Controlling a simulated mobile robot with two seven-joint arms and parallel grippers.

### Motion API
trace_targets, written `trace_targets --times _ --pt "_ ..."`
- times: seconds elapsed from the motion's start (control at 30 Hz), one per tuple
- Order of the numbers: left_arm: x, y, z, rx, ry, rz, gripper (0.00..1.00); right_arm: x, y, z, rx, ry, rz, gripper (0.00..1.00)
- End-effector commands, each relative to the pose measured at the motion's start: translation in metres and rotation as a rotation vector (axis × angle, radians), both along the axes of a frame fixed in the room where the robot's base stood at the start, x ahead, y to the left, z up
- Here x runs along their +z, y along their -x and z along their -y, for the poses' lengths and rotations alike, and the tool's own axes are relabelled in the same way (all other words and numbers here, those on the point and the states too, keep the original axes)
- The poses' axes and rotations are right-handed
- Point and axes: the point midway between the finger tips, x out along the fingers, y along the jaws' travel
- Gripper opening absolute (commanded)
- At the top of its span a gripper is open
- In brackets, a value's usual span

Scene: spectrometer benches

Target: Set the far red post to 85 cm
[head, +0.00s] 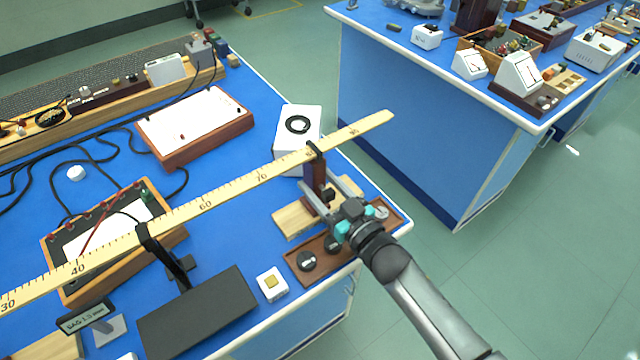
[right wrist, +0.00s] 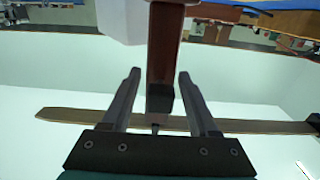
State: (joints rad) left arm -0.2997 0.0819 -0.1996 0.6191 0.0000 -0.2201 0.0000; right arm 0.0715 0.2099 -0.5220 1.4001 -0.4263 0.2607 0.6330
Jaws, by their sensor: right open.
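The far red post (head: 313,172) is a dark red upright on a pale wooden base (head: 290,220), with a black hook at its top around the long yellow rule (head: 230,192). The hook sits close to the 80 mark, which it partly hides; I cannot read the exact centimetre. My right gripper (head: 319,184) is open, with its fingers on either side of the post, near its dark knob. In the right wrist view, the post (right wrist: 165,50) stands between the two spread fingers (right wrist: 158,78), with gaps visible on both sides. My left gripper is not in view.
A second, black post (head: 168,258) holds the rule nearer 50. A wooden-framed circuit box (head: 68,285) lies under the rule. A second bench (head: 430,120) stands across an aisle.

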Motion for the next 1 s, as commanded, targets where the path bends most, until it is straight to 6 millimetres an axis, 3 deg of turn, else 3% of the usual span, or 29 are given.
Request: trace_targets --times 0.27,0.8,1.0 --pt "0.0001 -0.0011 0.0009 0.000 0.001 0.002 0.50 -0.0003 -0.0008 -0.0007 0.000 0.001 -0.001 0.60" --pt "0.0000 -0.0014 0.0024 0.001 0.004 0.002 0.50 -0.0005 -0.0005 -0.0003 0.000 0.001 0.000 0.00" --pt "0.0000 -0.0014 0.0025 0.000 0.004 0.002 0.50 -0.0005 -0.0005 -0.0002 0.000 0.001 0.000 0.00"
